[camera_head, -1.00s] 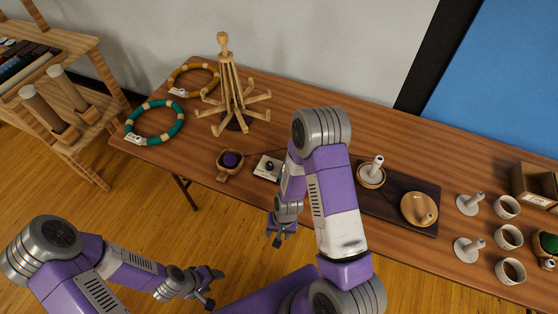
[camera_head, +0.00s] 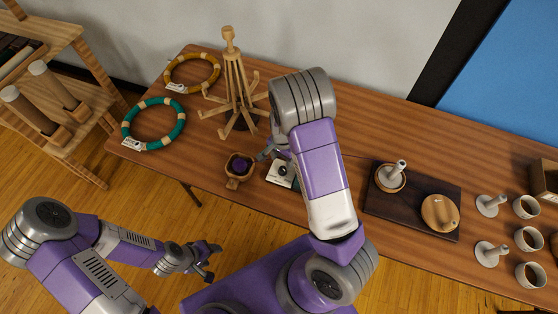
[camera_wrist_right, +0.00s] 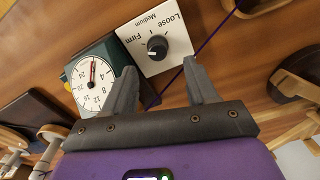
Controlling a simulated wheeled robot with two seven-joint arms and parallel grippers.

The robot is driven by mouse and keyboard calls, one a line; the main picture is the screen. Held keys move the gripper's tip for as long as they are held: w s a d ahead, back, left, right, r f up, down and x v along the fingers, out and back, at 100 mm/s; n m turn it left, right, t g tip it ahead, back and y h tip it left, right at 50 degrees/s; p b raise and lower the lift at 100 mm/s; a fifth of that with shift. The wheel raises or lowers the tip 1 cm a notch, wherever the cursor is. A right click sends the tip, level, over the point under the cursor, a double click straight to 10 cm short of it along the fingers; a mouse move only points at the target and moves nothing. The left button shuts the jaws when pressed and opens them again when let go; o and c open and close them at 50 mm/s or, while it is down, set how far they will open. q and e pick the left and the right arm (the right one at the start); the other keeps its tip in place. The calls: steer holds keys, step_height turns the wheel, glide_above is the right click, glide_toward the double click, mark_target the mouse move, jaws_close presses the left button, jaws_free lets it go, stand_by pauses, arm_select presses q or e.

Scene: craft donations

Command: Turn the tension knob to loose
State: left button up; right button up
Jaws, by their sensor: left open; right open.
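The tension knob (camera_wrist_right: 157,47) is a small black dial on a white plate (camera_wrist_right: 172,64) printed Loose, Medium and Firm. Its white mark seems to face the Firm side, though it is small. In the head view the plate (camera_head: 278,178) lies near the table's front edge, partly covered by my right arm. My right gripper (camera_wrist_right: 160,78) is open and empty, its fingertips just short of the plate, with the knob beyond the gap between them. In the head view its fingers (camera_head: 264,153) show partly, beside the plate. My left gripper (camera_head: 211,262) is open and empty, off the table.
A dial gauge with a red needle (camera_wrist_right: 93,84) stands beside the plate. A purple strand crosses near the right fingers. A wooden bowl with purple yarn (camera_head: 239,166) sits left of the plate. A wooden peg stand (camera_head: 234,80) rises behind. A dark board (camera_head: 408,212) lies right.

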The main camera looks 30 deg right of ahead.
mark_target(282, 168)
steer(key=f, duration=0.4)
steer(key=shift+s+f+b, duration=0.1)
steer(key=shift+s+b, duration=0.2)
steer(key=shift+b, duration=0.1)
steer(key=shift+w+f, duration=0.1)
steer(key=shift+f, duration=0.5)
steer(key=c, duration=1.1)
steer(key=shift+o, duration=0.2)
